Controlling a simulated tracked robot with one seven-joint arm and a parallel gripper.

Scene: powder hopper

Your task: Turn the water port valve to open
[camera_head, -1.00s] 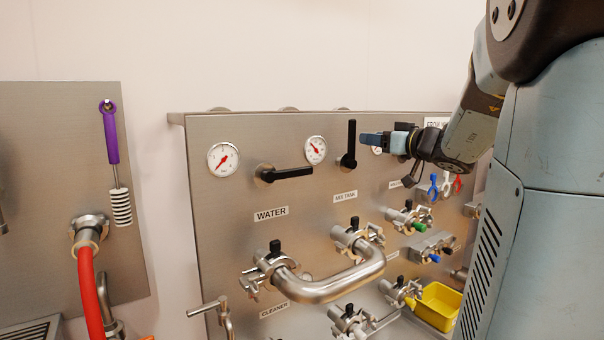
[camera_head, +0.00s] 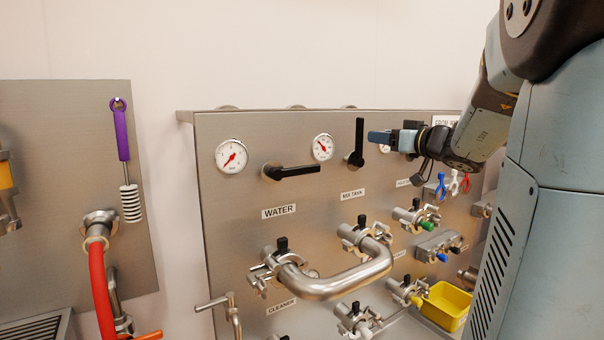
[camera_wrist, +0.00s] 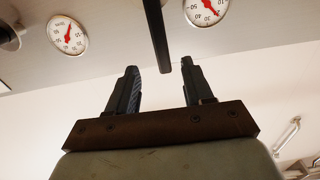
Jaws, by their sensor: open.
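The water valve's black handle (camera_head: 300,171) lies horizontal, pointing right from its hub, above the WATER label (camera_head: 279,211) on the steel panel. Beside it, above the MIX TANK label (camera_head: 353,194), a second black handle (camera_head: 359,140) points straight up. My gripper (camera_head: 380,137) is just right of this upright handle in the head view. In the wrist view my gripper (camera_wrist: 157,75) is open and empty. A black handle (camera_wrist: 155,25) shows between the fingertips; it appears to be the upright mix tank one. Whether it touches a finger cannot be told.
Gauges (camera_head: 231,156) (camera_head: 323,147) sit beside the handles. A bent steel pipe (camera_head: 340,280) with clamps sticks out below. A yellow bin (camera_head: 446,306) is at lower right. A purple-handled brush (camera_head: 122,135) and red hose (camera_head: 100,290) are on the left panel.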

